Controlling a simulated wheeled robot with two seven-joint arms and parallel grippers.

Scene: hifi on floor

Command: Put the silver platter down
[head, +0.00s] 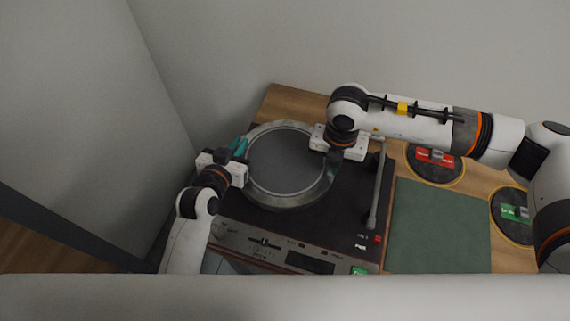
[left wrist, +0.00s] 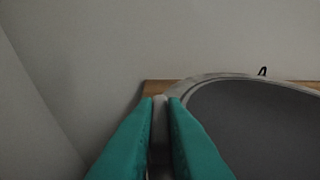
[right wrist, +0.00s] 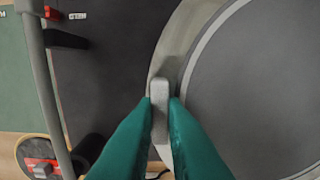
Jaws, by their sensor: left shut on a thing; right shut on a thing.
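The silver platter (head: 285,164) is a round disc with a pale metal rim and a dark grey top. It is over the left part of the black turntable (head: 345,206); I cannot tell whether it touches the deck. My left gripper (head: 240,148) is shut on the platter's left rim, and the left wrist view shows its teal fingers (left wrist: 160,100) closed on the edge. My right gripper (head: 333,160) is shut on the upper right rim; the right wrist view shows its teal fingers (right wrist: 160,100) pinching the rim. The platter hides the deck under it.
The tonearm (head: 377,187) stands along the turntable's right side. A green mat (head: 438,228) lies on the wooden surface to the right. Two round black discs, one with a red label (head: 434,156) and one with a green label (head: 515,213), lie further right. Walls stand behind and left.

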